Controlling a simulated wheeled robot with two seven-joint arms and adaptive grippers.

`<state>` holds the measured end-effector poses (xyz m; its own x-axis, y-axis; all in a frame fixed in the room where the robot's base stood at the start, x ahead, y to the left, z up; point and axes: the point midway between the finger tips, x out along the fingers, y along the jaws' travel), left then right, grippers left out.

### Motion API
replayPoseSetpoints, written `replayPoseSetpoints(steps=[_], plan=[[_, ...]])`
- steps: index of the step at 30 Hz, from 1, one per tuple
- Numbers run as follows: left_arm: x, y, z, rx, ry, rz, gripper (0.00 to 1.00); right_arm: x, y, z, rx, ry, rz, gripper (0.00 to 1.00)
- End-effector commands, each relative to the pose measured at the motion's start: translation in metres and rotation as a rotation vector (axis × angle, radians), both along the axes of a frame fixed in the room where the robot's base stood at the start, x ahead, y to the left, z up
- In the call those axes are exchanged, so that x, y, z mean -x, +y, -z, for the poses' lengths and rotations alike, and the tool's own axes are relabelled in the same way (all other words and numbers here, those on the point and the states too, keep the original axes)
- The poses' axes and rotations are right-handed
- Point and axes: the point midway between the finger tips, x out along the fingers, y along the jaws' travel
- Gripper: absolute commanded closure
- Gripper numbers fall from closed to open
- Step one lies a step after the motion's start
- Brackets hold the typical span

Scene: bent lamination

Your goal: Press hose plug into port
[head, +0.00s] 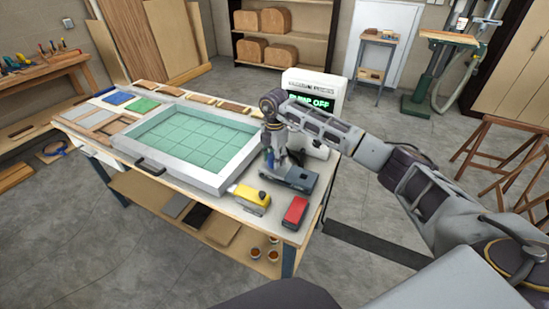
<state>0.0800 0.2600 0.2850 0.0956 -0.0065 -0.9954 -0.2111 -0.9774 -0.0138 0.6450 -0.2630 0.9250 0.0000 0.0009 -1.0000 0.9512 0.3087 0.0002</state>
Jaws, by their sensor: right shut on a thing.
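My right arm reaches in from the right. Its gripper (271,162) points down at the right end of the workbench, beside the white pump unit (318,88) whose green screen text ends in "OFF". The gripper is shut on what I take to be the hose plug; the plug is too small and covered to make out. The port is not clearly visible; the arm covers part of the pump's front. The grey-framed press (228,175) with a green gridded sheet (190,135) lies just left of the gripper. My left gripper is not in view.
A blue-grey tool (300,179) sits close by the gripper. A yellow tool (249,197) and a red box (295,212) lie at the front right of the workbench (272,224). Wood and coloured samples (142,105) line its far left.

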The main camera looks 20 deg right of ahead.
Motion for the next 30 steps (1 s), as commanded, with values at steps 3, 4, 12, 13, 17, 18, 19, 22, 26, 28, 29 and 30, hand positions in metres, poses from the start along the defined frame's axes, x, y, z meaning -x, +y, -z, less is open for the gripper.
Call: replayPoseSetpoints(steps=[3,4,12,13,17,18,19,22,26,28,29,30], plan=[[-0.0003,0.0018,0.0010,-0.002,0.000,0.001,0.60,-0.0001,0.0000,0.0014,0.000,0.000,0.000,0.82],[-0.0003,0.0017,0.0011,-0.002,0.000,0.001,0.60,-0.0001,0.0001,0.0016,0.000,0.000,0.000,0.82],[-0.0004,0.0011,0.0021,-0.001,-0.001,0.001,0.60,-0.0001,0.0001,0.0036,0.000,0.000,0.000,0.82],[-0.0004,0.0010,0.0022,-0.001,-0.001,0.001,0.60,-0.0001,0.0001,0.0038,0.000,0.000,0.000,0.82],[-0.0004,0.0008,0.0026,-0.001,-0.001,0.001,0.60,0.0000,0.0001,0.0051,0.000,0.000,0.000,0.82],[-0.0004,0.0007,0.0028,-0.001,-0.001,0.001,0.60,0.0000,0.0001,0.0055,0.000,0.000,0.000,0.82],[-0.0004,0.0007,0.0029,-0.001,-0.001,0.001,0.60,0.0002,0.0002,0.0058,0.000,0.001,0.000,0.82],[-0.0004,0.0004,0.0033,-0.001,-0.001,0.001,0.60,0.0003,0.0001,0.0069,0.000,0.001,0.000,0.82],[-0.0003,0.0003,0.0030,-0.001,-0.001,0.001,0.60,0.0001,0.0001,0.0061,0.000,0.000,0.000,0.82],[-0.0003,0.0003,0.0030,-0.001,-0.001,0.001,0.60,0.0000,0.0001,0.0059,0.000,0.000,0.000,0.82],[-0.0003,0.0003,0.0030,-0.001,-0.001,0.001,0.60,0.0000,0.0001,0.0058,0.000,0.000,0.000,0.82],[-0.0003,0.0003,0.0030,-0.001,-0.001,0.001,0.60,-0.0001,0.0001,0.0057,0.000,0.000,0.000,0.54]])
